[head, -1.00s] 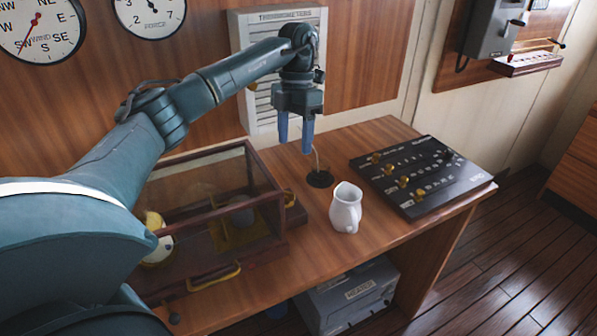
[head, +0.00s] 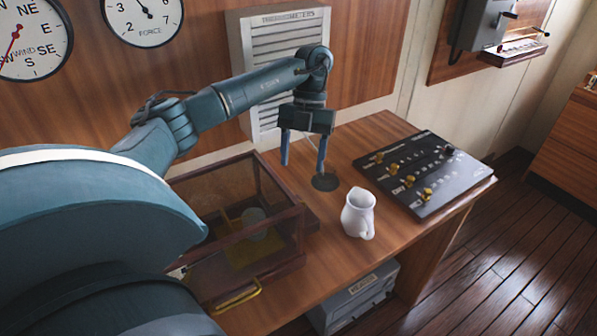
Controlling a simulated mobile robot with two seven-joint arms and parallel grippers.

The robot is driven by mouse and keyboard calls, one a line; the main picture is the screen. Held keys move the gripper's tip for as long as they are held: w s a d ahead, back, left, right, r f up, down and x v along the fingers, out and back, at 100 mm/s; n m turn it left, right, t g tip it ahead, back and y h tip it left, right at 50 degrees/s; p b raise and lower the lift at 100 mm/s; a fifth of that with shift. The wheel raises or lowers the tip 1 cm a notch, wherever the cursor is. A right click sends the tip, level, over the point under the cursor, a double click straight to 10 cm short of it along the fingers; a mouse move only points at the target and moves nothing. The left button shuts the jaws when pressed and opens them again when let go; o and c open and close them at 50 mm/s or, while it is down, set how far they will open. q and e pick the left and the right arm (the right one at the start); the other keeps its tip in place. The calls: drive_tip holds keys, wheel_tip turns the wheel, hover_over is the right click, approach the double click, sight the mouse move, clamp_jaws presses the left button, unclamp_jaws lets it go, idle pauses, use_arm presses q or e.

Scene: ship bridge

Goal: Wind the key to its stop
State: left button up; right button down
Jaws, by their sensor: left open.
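My left gripper (head: 303,168) is open and empty, pointing down above the desk behind the right end of a glazed wooden case (head: 300,225). The case has dark red-brown framing and a brass handle (head: 238,298) at its front. Inside it are a brass plate and a pale rounded drum (head: 254,222), partly seen through the glass. I cannot make out a winding key; it may be hidden by the case or too small to tell. My left arm covers the left part of the case. My right gripper is not in view.
A white jug (head: 358,214) stands on the desk (head: 325,255) right of the case. A round dark desk fitting (head: 325,182) with a thin cable lies near the gripper. A black panel with brass knobs (head: 420,172) is at the right. A grey heater (head: 355,297) sits below.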

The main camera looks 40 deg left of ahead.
use_arm(q)
drive_tip(key=x, duration=0.8)
drive_tip(key=shift+s+f+p, duration=0.1)
drive_tip(key=shift+f+p, duration=0.2)
drive_tip(key=shift+s+d+f, duration=0.1)
drive_tip(key=shift+f, duration=0.35)
drive_tip(key=shift+c, duration=1.4)
drive_tip(key=c, duration=0.7)
